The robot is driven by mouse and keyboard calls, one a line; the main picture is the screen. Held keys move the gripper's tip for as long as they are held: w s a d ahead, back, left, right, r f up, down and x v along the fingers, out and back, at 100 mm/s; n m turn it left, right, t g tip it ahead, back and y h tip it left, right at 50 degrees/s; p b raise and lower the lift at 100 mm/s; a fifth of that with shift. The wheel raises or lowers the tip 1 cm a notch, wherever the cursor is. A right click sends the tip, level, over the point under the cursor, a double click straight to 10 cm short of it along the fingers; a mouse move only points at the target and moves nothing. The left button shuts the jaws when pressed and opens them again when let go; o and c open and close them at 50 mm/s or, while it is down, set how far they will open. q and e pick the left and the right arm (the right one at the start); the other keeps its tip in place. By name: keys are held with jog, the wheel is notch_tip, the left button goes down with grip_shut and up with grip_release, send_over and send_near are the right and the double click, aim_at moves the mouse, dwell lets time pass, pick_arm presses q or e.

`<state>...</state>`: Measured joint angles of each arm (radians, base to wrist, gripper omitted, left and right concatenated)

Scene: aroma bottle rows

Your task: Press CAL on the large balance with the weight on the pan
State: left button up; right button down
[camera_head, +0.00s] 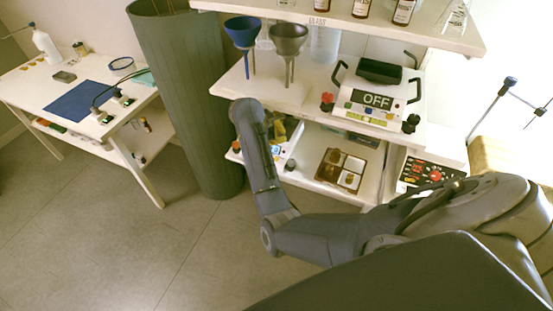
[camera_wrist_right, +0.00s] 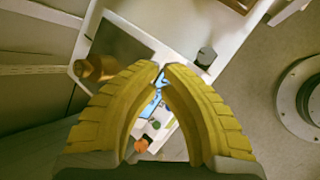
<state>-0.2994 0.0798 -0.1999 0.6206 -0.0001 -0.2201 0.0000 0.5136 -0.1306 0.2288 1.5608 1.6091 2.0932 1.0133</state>
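My right gripper (camera_head: 283,133) reaches in front of the lower shelf. In the right wrist view its yellow fingers (camera_wrist_right: 162,69) arch together with their tips nearly meeting, and nothing is held. Past the tips is a white device (camera_wrist_right: 172,50) with a dark square plate (camera_wrist_right: 120,48), a blue display (camera_wrist_right: 152,107) and coloured buttons (camera_wrist_right: 145,138), partly hidden by the fingers. A brass-coloured piece (camera_wrist_right: 95,68) sits by the plate. Its labels are unreadable. A white device (camera_head: 352,92) on the shelf above shows OFF, with a black top. My left gripper is out of view.
A red knob (camera_head: 326,98) and a black knob (camera_head: 411,121) flank the OFF device. Blue and grey funnels (camera_head: 243,33) stand to its left. A brown divided tray (camera_head: 341,169) lies on the lower shelf. A tall grey-green bin (camera_head: 186,90) stands left of my right arm.

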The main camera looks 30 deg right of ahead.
aim_at(283, 154)
jog(key=shift+w+d+r, duration=0.15)
jog(key=shift+r, duration=0.2)
jog(key=shift+w+d+r, duration=0.1)
jog(key=shift+r, duration=0.25)
jog(key=shift+f, duration=0.15)
jog(key=shift+s+a+f, duration=0.1)
jog(key=shift+f, duration=2.2)
jog(key=shift+s+a+f, duration=0.1)
jog(key=shift+f, duration=2.15)
jog(key=shift+f, duration=0.85)
jog(key=shift+r, duration=0.8)
jog(key=shift+r, duration=2.55)
